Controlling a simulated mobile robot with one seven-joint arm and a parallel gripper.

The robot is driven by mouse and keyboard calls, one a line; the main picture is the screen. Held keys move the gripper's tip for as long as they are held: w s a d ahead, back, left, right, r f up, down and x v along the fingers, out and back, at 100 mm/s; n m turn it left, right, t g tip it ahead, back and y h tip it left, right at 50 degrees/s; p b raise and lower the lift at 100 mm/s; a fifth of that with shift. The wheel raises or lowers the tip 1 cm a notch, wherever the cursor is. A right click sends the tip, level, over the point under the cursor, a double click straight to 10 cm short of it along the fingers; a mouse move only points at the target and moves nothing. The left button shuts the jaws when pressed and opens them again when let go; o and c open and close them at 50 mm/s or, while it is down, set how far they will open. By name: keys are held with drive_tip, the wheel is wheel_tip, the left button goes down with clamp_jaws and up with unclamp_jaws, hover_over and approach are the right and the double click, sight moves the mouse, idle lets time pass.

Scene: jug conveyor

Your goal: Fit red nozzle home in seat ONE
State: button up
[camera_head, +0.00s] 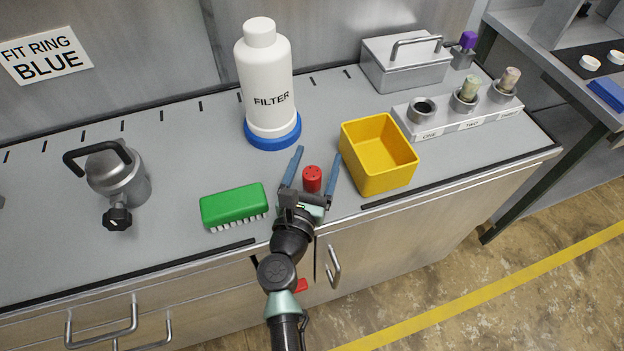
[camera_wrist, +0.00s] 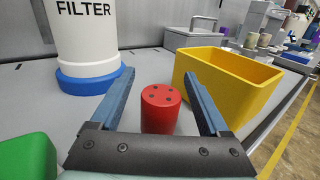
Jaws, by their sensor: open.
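The red nozzle (camera_head: 312,179) stands upright on the grey counter, a short cylinder with small dark holes in its top. My gripper (camera_head: 318,157) is open, with one blue finger on each side of the nozzle and a gap to both. The wrist view shows the nozzle (camera_wrist: 160,108) between the fingers. The seat block (camera_head: 458,118) is at the back right. Its left seat, labelled ONE (camera_head: 423,108), is an empty dark socket. The other two seats hold a pale green nozzle (camera_head: 469,89) and a tan nozzle (camera_head: 509,79).
A yellow bin (camera_head: 378,160) stands close right of my gripper. A white FILTER bottle (camera_head: 265,80) in a blue ring (camera_head: 272,131) is behind left. A green brush (camera_head: 233,205) lies left. A metal box (camera_head: 405,65) stands at the back. A metal jug (camera_head: 117,180) is far left.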

clamp_jaws()
idle(0.4)
